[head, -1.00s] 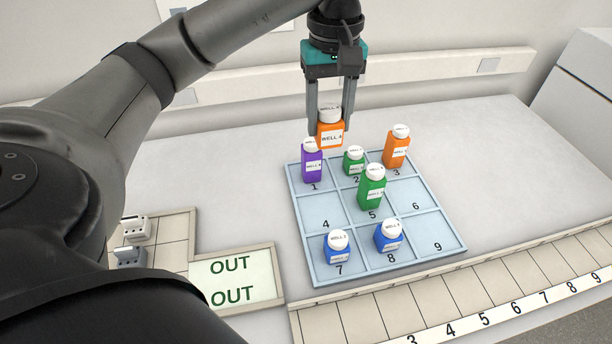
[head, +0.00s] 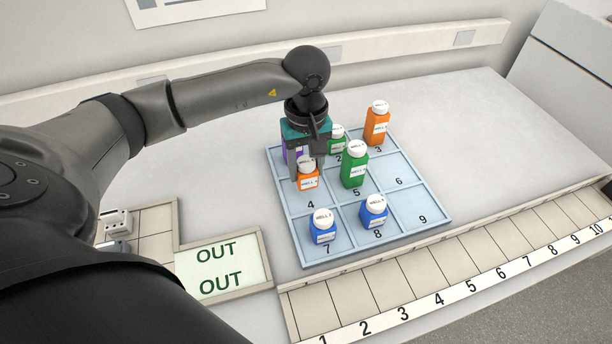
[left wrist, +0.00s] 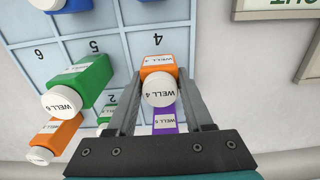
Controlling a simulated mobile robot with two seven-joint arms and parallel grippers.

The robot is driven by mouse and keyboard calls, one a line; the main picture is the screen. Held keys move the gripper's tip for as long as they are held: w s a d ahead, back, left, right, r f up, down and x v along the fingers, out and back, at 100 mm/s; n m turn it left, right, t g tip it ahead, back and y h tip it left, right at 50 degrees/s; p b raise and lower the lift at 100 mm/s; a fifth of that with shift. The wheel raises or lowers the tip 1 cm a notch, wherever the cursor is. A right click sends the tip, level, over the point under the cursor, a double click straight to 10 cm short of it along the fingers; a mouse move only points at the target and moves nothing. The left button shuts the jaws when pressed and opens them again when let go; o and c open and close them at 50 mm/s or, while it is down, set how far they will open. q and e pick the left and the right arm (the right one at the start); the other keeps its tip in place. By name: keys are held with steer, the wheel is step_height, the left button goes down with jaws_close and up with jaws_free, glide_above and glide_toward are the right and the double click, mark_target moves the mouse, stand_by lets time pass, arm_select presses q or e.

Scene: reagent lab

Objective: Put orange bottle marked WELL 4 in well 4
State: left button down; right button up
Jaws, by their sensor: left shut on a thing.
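The orange bottle with a white cap marked WELL 4 (head: 308,178) is between the fingers of my left gripper (head: 308,174), which is shut on it. It is upright, over or in well 4 of the blue tray (head: 290,232); whether its base touches the tray floor I cannot tell. In the left wrist view the same bottle (left wrist: 159,88) shows cap-first between the fingertips, just beside the printed 4. My right gripper is not in view.
A purple bottle (head: 288,152) in well 1 is partly hidden behind my gripper. A tall green bottle (head: 354,166) stands in well 5, close on the right. Small green (head: 337,142), orange (head: 377,124) and two blue bottles (head: 323,228) fill wells 2, 3, 7 and 8. Wells 6 and 9 are empty.

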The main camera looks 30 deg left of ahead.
mark_target(306, 178)
arm_select(q)
steer(key=shift+f, duration=1.6)
steer(key=shift+f+b, duration=0.2)
steer(key=shift+b, duration=0.1)
steer(key=shift+c, duration=1.5)
jaws_free()
steer(key=shift+r, duration=0.15)
step_height(306, 178, up, 12)
steer(key=shift+r+p, duration=0.1)
steer(key=shift+p, duration=0.25)
